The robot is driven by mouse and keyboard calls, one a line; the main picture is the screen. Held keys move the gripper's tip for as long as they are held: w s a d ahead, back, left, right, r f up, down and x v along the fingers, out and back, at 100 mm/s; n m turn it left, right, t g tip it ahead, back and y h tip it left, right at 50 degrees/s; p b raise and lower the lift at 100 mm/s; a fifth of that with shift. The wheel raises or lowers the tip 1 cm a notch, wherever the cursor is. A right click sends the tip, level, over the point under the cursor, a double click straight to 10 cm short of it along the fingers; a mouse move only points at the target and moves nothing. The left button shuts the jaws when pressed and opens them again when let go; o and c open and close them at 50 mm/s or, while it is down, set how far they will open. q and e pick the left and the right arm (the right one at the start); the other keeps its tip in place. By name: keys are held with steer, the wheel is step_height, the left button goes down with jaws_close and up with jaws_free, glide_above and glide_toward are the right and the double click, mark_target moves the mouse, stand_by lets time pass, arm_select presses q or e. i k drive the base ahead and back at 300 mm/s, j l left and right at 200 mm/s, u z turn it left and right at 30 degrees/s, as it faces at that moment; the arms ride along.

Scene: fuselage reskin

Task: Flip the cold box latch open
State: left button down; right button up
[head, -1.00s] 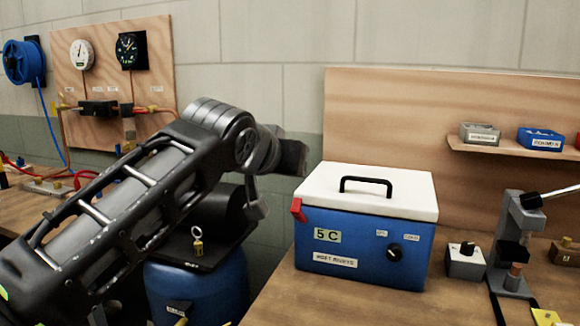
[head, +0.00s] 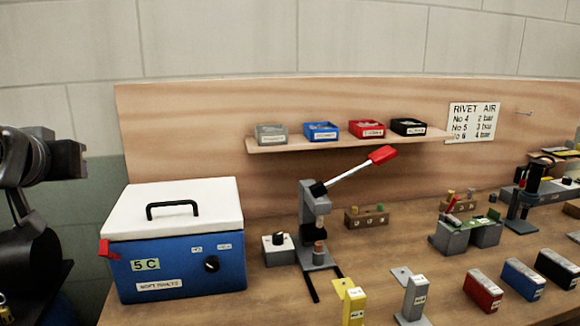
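The cold box (head: 185,270) is blue with a white lid (head: 172,207) and a black handle on top. It stands at the left end of the wooden bench, and its lid is down. The red latch (head: 108,249) sits at the upper left edge of the front, just under the lid. My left arm comes in at the far left, and its end (head: 62,160) is left of the box, apart from it and above latch height. The fingertips cannot be made out, so its opening is unclear. My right gripper is out of view.
A lever press (head: 313,225) with a red-tipped handle and a small grey knob box (head: 279,248) stand right of the cold box. A shelf (head: 345,140) holds several small bins. Several coloured blocks line the front of the bench (head: 255,300).

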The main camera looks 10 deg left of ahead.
mark_target(104, 252)
steer(key=k+l, duration=0.25)
steer(key=k, duration=0.2)
steer(key=k+l, duration=0.25)
steer(key=k, duration=0.25)
